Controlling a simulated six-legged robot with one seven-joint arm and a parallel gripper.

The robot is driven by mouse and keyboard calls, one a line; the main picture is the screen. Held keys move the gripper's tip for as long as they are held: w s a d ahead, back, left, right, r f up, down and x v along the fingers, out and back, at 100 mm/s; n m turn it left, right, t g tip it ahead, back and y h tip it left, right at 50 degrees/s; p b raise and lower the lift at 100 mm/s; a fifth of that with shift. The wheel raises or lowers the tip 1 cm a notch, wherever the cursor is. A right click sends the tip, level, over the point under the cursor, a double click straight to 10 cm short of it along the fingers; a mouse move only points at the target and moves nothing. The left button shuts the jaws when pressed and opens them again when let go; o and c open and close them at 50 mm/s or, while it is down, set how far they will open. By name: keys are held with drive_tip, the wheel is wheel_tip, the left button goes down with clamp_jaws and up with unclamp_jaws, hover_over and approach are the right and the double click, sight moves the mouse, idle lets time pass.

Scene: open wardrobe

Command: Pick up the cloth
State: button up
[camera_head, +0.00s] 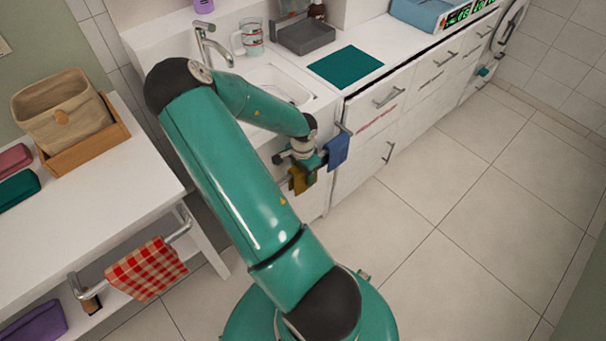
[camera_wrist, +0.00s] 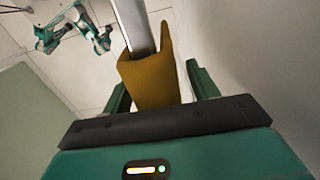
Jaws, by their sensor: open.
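A mustard-yellow cloth (camera_head: 299,180) hangs over a bar on the front of the white sink cabinet. In the wrist view the mustard cloth (camera_wrist: 152,82) is draped over a grey metal bar (camera_wrist: 136,25) and sits between the two green fingers of my gripper (camera_wrist: 160,85). The fingers are open, with a gap visible on each side of the cloth. In the head view my gripper (camera_head: 303,160) is at the bar, partly covering the mustard cloth. A blue cloth (camera_head: 337,150) hangs just to its right. A red checked cloth (camera_head: 147,268) hangs on a rail at the left table.
The white counter holds a sink (camera_head: 278,86), a teal mat (camera_head: 345,65) and a grey tray (camera_head: 304,36). Drawer handles (camera_head: 389,97) stick out of the cabinet front. A white table (camera_head: 110,190) with a basket (camera_head: 62,112) stands left. The tiled floor (camera_head: 440,220) at right is clear.

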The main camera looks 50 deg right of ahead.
drive_tip(key=c, duration=1.1)
drive_tip(key=shift+r, duration=0.15)
